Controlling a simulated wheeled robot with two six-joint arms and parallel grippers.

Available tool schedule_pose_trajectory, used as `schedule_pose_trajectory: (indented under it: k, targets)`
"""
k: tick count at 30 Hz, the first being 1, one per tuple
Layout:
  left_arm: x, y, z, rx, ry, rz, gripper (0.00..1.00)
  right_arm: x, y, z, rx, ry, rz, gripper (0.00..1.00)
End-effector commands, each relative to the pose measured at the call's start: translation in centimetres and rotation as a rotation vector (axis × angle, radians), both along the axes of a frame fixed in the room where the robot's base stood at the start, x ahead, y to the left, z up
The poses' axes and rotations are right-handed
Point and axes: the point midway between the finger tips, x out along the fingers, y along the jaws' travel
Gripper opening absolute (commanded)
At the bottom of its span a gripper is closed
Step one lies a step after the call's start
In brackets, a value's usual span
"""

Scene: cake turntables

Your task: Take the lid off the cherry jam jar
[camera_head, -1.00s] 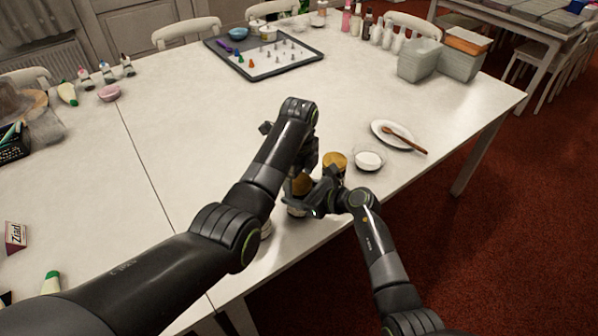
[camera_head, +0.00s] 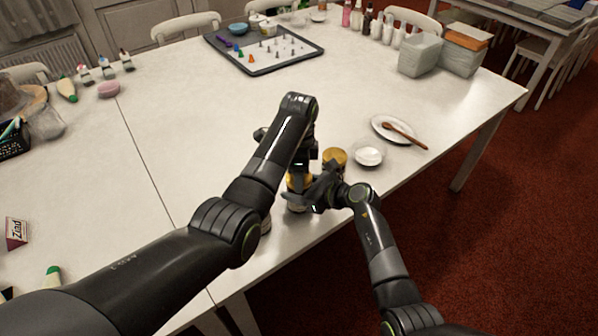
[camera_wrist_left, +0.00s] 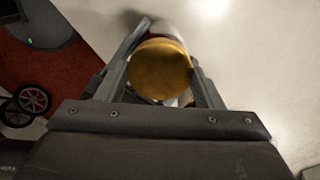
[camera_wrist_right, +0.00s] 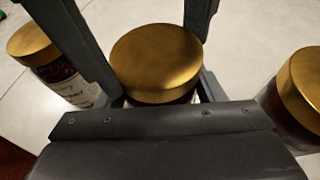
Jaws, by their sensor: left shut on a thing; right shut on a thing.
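Jars with gold lids stand near the table's front edge, partly hidden by my arms. My left gripper (camera_head: 298,172) points down among them, and its fingers are shut on a gold-lidded jar (camera_wrist_left: 160,70). My right gripper (camera_head: 316,192) comes in low from the right. In the right wrist view its fingers lie either side of another view of a gold-lidded jar (camera_wrist_right: 157,62), shut on it. I cannot tell whether both hold the same jar. No label can be read well enough to pick out the cherry jam.
A gold-lidded jar (camera_wrist_right: 62,72) with dark contents stands left of the right gripper, another (camera_wrist_right: 300,90) to its right. A small bowl of white stuff (camera_head: 368,156) and a plate (camera_head: 380,127) with a wooden spoon (camera_head: 403,133) are close by. The middle table is clear.

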Motion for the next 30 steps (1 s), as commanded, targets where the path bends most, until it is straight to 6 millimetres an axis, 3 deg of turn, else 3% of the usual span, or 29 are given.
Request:
schedule_pose_trajectory:
  k: [7, 18, 19, 21, 24, 30]
  targets:
    - [0.04, -0.03, 0.06, -0.001, -0.001, 0.282, 0.33, -0.03, 0.08, 0.01, 0.002, 0.001, 0.001, 0.00]
    - [0.04, -0.03, 0.07, -0.001, -0.001, 0.326, 0.33, -0.03, 0.08, 0.01, 0.002, 0.002, 0.001, 0.00]
    - [0.04, -0.03, 0.07, -0.001, -0.001, 0.326, 0.62, -0.03, 0.08, 0.01, 0.002, 0.002, 0.001, 0.00]
    - [0.04, -0.03, 0.07, -0.001, -0.001, 0.325, 0.71, -0.03, 0.08, 0.01, 0.002, 0.002, 0.001, 0.00]
    - [0.00, -0.07, 0.05, -0.001, 0.000, 0.325, 0.83, -0.02, 0.07, 0.01, 0.002, 0.001, 0.000, 0.00]
    - [-0.14, -0.18, -0.01, -0.002, 0.006, 0.322, 0.83, 0.01, 0.06, 0.00, 0.002, 0.001, -0.001, 0.00]
